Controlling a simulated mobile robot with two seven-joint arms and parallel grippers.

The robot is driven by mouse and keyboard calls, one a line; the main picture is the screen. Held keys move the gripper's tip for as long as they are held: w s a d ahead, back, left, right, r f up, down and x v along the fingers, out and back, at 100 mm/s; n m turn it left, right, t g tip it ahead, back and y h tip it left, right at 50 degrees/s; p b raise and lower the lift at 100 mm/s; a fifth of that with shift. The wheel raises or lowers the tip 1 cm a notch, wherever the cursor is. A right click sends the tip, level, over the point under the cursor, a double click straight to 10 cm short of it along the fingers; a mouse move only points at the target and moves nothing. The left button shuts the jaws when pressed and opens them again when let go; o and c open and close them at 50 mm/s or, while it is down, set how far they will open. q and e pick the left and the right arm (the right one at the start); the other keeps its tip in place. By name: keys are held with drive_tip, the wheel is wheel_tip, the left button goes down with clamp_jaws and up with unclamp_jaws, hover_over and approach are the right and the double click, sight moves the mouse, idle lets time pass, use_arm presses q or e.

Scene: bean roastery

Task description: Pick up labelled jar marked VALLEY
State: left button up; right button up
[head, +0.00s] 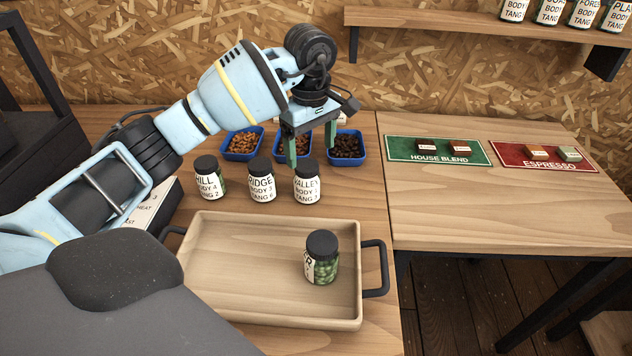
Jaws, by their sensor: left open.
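The jar marked VALLEY (306,187) stands upright on the wooden table, with a black lid and a white label. It is the rightmost of a row of three jars. The jar marked RIDGE (262,183) is in the middle and the jar marked HILL (210,180) is at the left. My left gripper (310,157) is open and empty, pointing down, with its green fingers just above and behind the VALLEY jar's lid in the picture. I cannot tell whether a finger touches the lid. My right gripper is out of view.
A wooden tray (215,280) with black handles lies in front of the row and holds a jar of green beans (322,262). Blue bean trays (243,143) sit behind the jars. The right table has a green HOUSE BLEND mat (400,150) and a red ESPRESSO mat (510,155).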

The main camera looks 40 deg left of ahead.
sight(307, 165)
use_arm(q)
drive_tip(key=shift+a, duration=0.1)
drive_tip(key=shift+s+a+f, duration=0.1)
drive_tip(key=shift+a+f, duration=0.05)
drive_tip(key=shift+f, duration=0.95)
drive_tip(key=shift+a+f, duration=0.15)
drive_tip(key=shift+f, duration=0.95)
drive_tip(key=shift+s+a+f, duration=0.1)
drive_tip(key=shift+a+f, duration=0.05)
drive_tip(key=shift+f, duration=0.95)
drive_tip(key=shift+w+f, duration=0.1)
drive_tip(key=shift+f, duration=0.5)
drive_tip(key=shift+c, duration=0.4)
drive_tip(key=c, duration=1.1)
wheel_tip(307, 165, up, 10)
drive_tip(key=shift+r, duration=0.1)
